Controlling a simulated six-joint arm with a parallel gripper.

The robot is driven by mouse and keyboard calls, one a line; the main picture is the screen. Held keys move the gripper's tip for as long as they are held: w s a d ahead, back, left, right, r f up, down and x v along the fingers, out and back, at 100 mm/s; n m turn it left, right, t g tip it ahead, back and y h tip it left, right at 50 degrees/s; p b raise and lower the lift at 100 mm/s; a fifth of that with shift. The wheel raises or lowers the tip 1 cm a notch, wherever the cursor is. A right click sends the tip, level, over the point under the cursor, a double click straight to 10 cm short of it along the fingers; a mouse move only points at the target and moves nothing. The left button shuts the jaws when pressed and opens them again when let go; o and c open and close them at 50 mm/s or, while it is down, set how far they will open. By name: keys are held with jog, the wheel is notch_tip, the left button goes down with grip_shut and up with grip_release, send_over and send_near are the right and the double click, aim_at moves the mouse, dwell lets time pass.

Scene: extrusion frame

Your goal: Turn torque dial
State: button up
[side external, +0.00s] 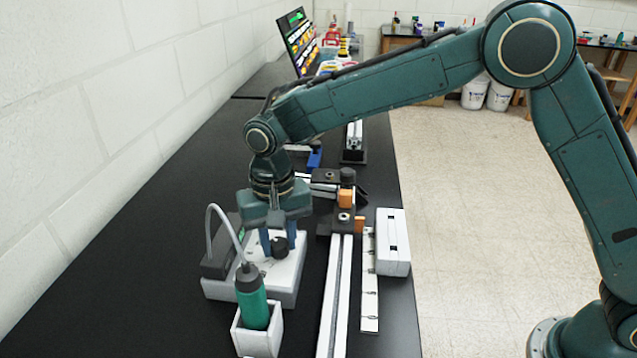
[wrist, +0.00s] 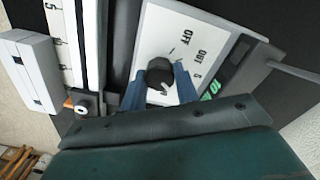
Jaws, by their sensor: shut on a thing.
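The torque dial (wrist: 160,74) is a round black knob on a white panel. The panel (wrist: 190,50) has OFF, OUT and further marks printed around the dial. In the side view the dial (side external: 279,247) sits on top of a white box (side external: 251,288), below my gripper. My gripper (side external: 278,240) points down over the box, with blue fingers at the dial. In the wrist view the two blue fingers (wrist: 160,84) lie on either side of the knob, shut on it. The gripper's dark body hides the near part of the panel.
A green bottle (side external: 252,301) with a curved tube stands in a white holder (side external: 257,341) before the box. Aluminium rails (side external: 335,300) and a white block (side external: 392,243) are to the right. Black table is clear at left.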

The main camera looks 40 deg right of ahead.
aim_at(279, 242)
dwell(0.3)
jog(key=o, duration=1)
notch_tip(279, 242, up, 14)
jog(key=shift+f, duration=0.1)
dwell(0.4)
